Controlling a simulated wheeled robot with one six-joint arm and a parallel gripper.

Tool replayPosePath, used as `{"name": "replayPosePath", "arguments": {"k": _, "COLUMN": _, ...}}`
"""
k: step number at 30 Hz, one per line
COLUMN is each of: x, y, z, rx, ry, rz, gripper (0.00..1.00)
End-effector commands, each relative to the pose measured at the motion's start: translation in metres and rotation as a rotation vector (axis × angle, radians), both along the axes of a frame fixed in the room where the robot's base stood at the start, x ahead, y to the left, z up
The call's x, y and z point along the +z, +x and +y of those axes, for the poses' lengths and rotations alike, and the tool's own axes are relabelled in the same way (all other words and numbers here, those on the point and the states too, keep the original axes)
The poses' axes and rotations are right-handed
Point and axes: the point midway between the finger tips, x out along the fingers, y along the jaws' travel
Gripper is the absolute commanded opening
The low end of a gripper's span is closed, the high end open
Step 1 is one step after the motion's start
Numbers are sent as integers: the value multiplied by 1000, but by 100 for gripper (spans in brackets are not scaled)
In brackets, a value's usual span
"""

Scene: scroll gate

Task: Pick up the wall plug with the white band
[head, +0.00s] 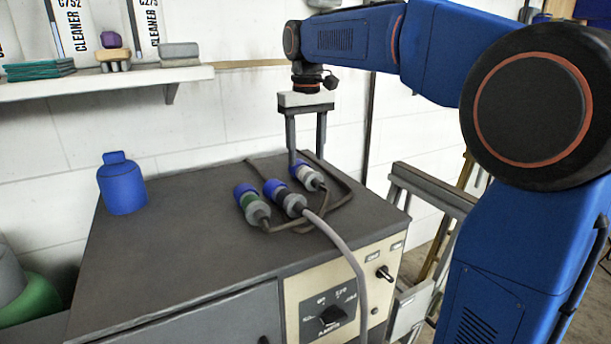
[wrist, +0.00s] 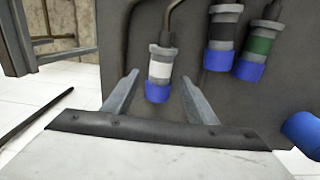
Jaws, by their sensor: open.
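The wall plug with the white band (head: 308,176) lies on the dark cabinet top, the rightmost of three blue-ended plugs in the head view. It also shows in the wrist view (wrist: 160,70), its blue end toward my gripper. My gripper (head: 307,155) points down above the cabinet's back part, close to this plug. In the wrist view its two fingers (wrist: 158,90) are apart, with the white-banded plug seen between them and nothing gripped. The black-banded plug (head: 285,198) and the green-banded plug (head: 251,205) lie beside it, to the left in the head view.
Cables run from the plugs, and a grey one hangs over the cabinet's front (head: 345,255). A blue bottle (head: 123,184) stands at the cabinet's back left. A shelf (head: 100,88) with boxes is on the wall.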

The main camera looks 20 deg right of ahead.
Motion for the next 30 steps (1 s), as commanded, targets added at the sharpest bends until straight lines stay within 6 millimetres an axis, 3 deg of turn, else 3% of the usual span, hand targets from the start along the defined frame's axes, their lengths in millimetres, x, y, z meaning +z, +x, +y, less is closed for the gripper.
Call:
{"name": "replayPosePath", "arguments": {"k": 9, "x": -40, "y": 3, "z": 1, "rx": 0, "ry": -1, "rz": 3, "gripper": 52}}
{"name": "replayPosePath", "arguments": {"k": 19, "x": -46, "y": 3, "z": 1, "rx": 0, "ry": 0, "rz": 1, "gripper": 52}}
{"name": "replayPosePath", "arguments": {"k": 25, "x": -46, "y": 3, "z": 1, "rx": 0, "ry": 0, "rz": 1, "gripper": 4}}
{"name": "replayPosePath", "arguments": {"k": 26, "x": -46, "y": 3, "z": 1, "rx": 0, "ry": 0, "rz": 1, "gripper": 0}}
{"name": "replayPosePath", "arguments": {"k": 30, "x": -45, "y": 3, "z": 1, "rx": 0, "ry": 0, "rz": 1, "gripper": 0}}
